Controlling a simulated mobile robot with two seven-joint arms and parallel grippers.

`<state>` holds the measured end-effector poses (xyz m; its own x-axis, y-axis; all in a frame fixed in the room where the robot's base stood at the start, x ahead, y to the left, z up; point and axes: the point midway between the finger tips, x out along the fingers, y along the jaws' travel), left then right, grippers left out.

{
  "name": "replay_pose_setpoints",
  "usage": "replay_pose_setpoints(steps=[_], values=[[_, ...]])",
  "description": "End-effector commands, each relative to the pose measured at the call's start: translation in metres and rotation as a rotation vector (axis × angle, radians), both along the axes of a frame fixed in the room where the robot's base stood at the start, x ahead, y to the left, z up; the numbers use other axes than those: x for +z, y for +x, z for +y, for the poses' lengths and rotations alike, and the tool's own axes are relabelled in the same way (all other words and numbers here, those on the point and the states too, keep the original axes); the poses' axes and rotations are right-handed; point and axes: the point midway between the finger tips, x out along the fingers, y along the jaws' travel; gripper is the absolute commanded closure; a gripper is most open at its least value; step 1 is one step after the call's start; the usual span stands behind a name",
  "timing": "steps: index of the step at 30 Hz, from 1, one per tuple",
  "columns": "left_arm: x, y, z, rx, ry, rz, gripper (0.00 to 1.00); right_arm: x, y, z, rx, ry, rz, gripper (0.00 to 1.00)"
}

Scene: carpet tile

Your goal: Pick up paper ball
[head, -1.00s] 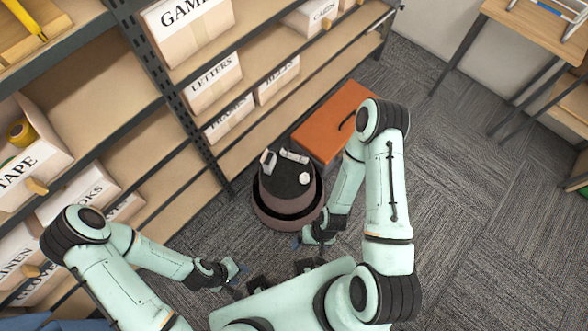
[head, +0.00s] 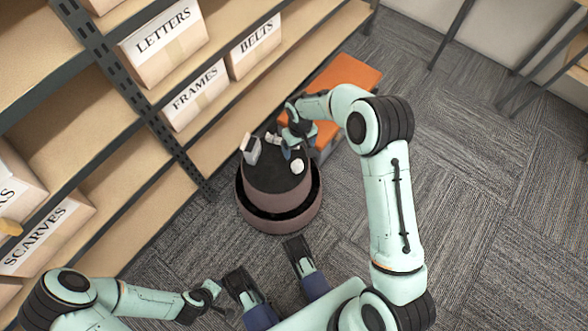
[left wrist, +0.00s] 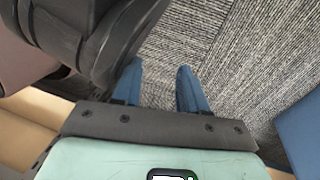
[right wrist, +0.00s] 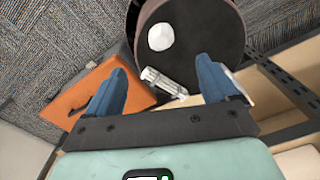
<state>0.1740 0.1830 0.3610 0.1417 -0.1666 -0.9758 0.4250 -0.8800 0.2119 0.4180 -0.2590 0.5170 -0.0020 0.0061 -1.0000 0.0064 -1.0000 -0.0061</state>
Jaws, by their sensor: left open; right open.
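The white paper ball (head: 297,167) rests on the dark round top of a low brownish stool (head: 262,178). My right gripper (head: 292,146) is open and empty just above the far side of that top, beside the ball. In the right wrist view the paper ball (right wrist: 160,36) lies beyond the open blue fingers (right wrist: 160,88), up the picture between them and apart from both. My left gripper (head: 217,292) is low at the left, away from the ball. In the left wrist view its fingers (left wrist: 161,80) are apart, with only carpet between them.
A small metallic item (right wrist: 163,82) and a small grey box (head: 250,149) share the stool top with the ball. An orange-topped box (head: 345,74) stands behind it. Shelving with labelled boxes (head: 195,95) runs along the left. Open carpet (head: 500,190) lies to the right.

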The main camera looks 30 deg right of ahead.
Motion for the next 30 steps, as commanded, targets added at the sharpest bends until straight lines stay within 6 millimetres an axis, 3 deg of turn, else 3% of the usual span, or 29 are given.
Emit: replay_pose_setpoints(steps=[4, 13, 23, 30], values=[[-0.009, -0.004, 0.002, 0.0, -0.001, 0.017, 0.57, -0.01, 0.004, -0.004, -0.006, -0.01, 0.002, 0.13], [-0.031, -0.036, 0.006, 0.009, -0.008, 0.122, 0.57, -0.066, 0.003, -0.003, -0.007, -0.009, 0.001, 0.13], [-0.04, -0.051, 0.007, 0.013, -0.012, 0.172, 0.57, -0.089, 0.003, -0.001, -0.006, -0.007, 0.0, 0.13], [-0.054, -0.079, 0.01, 0.023, -0.018, 0.265, 0.57, -0.124, 0.003, 0.002, -0.007, -0.008, 0.001, 0.13]])
